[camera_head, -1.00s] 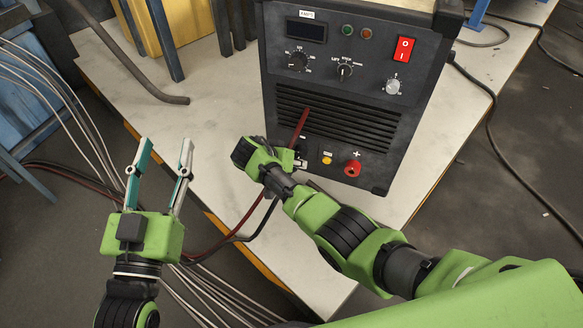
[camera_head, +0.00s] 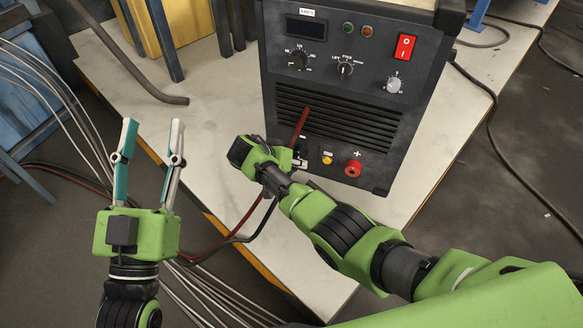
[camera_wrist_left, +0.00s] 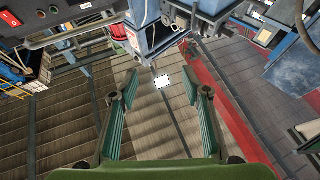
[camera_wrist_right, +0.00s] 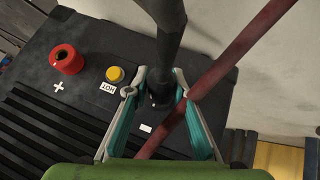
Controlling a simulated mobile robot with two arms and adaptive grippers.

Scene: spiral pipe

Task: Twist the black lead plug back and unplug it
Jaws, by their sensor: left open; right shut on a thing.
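The black lead plug (camera_wrist_right: 170,42) shows in the right wrist view, pointing into the front panel of the black machine (camera_head: 335,95). My right gripper (camera_wrist_right: 160,84) is shut on it, with one teal-lined finger on each side, close to the panel. In the head view my right gripper (camera_head: 297,158) is at the panel's lower left and hides most of the plug. I cannot tell how far the plug is turned. My left gripper (camera_head: 153,124) is open and empty, left of the machine and apart from it. Its open fingers also show in the left wrist view (camera_wrist_left: 157,92).
A red lead (camera_wrist_right: 235,65) passes diagonally close by my right gripper. Right of the plug are a yellow button (camera_head: 327,158) and a red socket (camera_head: 353,168). Several cables (camera_head: 215,297) run below.

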